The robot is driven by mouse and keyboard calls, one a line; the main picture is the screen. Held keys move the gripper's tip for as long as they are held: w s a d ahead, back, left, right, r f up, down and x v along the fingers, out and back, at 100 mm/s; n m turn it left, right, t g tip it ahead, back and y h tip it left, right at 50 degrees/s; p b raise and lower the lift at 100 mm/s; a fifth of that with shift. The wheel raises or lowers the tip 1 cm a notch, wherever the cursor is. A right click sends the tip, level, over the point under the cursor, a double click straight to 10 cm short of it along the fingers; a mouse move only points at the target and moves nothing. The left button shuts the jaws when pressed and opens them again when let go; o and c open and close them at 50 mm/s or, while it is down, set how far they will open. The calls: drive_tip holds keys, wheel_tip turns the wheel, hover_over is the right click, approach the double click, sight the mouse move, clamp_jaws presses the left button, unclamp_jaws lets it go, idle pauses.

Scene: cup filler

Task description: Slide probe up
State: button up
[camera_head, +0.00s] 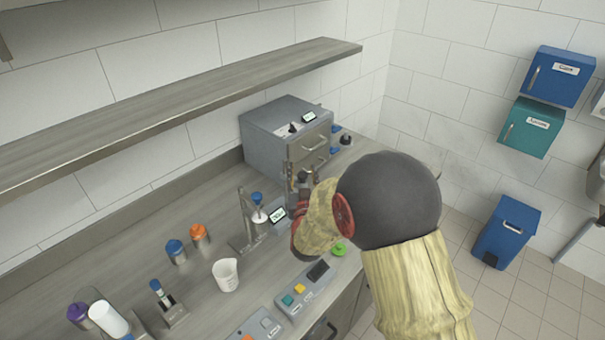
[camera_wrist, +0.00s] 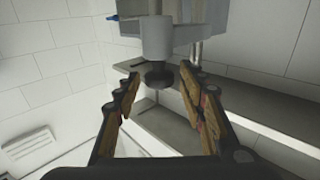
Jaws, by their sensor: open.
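In the wrist view, a pale grey cylinder with a dark round tip (camera_wrist: 157,45), which looks like the probe, projects from a grey body. It sits centrally beyond my gripper (camera_wrist: 158,85). My fingers are spread wide with nothing between them, and the tip appears in line with the gap, apart from both fingers. In the head view, my gripper (camera_head: 303,178) is at the front of the grey box and partly hidden by my arm. A stand (camera_head: 244,220) holding a white cylinder with a blue top (camera_head: 258,207) is to its left. I cannot tell which fixture the wrist view shows.
A grey box with a display (camera_head: 282,122) stands at the back right. A white beaker (camera_head: 226,275), a blue-capped bottle (camera_head: 176,252), an orange-capped bottle (camera_head: 200,236) and a button panel (camera_head: 303,289) are on the bench. A long shelf (camera_head: 180,102) runs above.

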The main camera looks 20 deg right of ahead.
drive_tip(key=shift+s+f, duration=0.1)
drive_tip(key=shift+s, duration=0.05)
drive_tip(key=v, duration=1.2)
